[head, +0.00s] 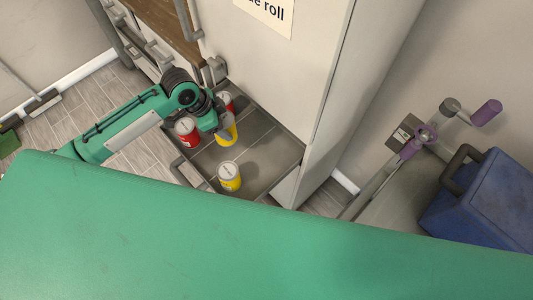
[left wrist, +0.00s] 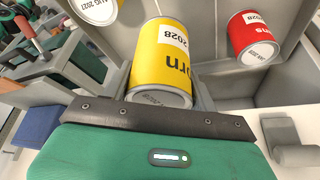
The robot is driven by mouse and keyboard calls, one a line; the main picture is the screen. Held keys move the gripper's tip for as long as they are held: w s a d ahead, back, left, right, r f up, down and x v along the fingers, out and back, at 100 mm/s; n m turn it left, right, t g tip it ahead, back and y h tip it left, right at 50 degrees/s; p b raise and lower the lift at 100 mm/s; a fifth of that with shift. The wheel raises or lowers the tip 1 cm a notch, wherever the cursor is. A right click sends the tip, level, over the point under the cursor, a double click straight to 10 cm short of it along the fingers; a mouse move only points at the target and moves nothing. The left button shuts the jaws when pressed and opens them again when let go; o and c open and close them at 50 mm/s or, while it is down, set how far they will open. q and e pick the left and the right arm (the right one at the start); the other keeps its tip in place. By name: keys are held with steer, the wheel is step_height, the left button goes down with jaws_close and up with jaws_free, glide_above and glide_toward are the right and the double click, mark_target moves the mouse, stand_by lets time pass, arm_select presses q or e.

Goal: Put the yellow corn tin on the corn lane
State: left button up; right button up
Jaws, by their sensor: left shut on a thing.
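The yellow corn tin (head: 229,134) is in my left gripper (head: 219,123), above or in the grey pull-out tray (head: 267,153). In the left wrist view the yellow tin (left wrist: 160,66) shows the letters "orn" and "2028", between the gripper's fingers. Whether its base touches the tray is not clear. A second yellow tin (head: 229,176) stands nearer the tray's front edge. Two red tins (head: 186,131) are on the left and back part of the tray; one also shows in the left wrist view (left wrist: 255,38). Lane labels are not readable. My right gripper is out of view.
A tall pale cabinet panel (head: 275,60) rises right behind the tray. A green surface (head: 260,240) fills the foreground. A blue box (head: 487,200) and a purple-gripped handle (head: 486,113) are at the right. The tray's right part is bare.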

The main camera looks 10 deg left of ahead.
arm_select(q)
steer(key=f+m, duration=0.1)
steer(key=a+f, duration=0.1)
steer(key=f+m, duration=0.1)
steer(key=shift+w+a+f+m+g+b, duration=0.15)
steer(key=shift+w+a+m+g+b, duration=0.15)
steer(key=shift+w+a+g+b, duration=0.1)
steer(key=shift+f, duration=0.2)
steer(key=shift+w+d+f+h, duration=0.1)
steer(key=shift+d+f+h, duration=0.1)
steer(key=shift+h, duration=0.1)
steer(key=shift+m, duration=0.3)
steer(key=d+f+p, duration=0.1)
steer(key=d, duration=0.2)
steer(key=w+d+f+p, duration=0.1)
steer(key=d+f, duration=0.1)
steer(key=d, duration=0.2)
steer(key=w+d+f+p, duration=0.1)
steer(key=d+f, duration=0.1)
steer(key=d, duration=0.1)
steer(key=shift+d+f, duration=0.25)
steer(key=d+f, duration=0.1)
steer(key=d+f+p, duration=0.1)
steer(key=shift+w+d+f, duration=0.1)
steer(key=shift+w+d, duration=0.25)
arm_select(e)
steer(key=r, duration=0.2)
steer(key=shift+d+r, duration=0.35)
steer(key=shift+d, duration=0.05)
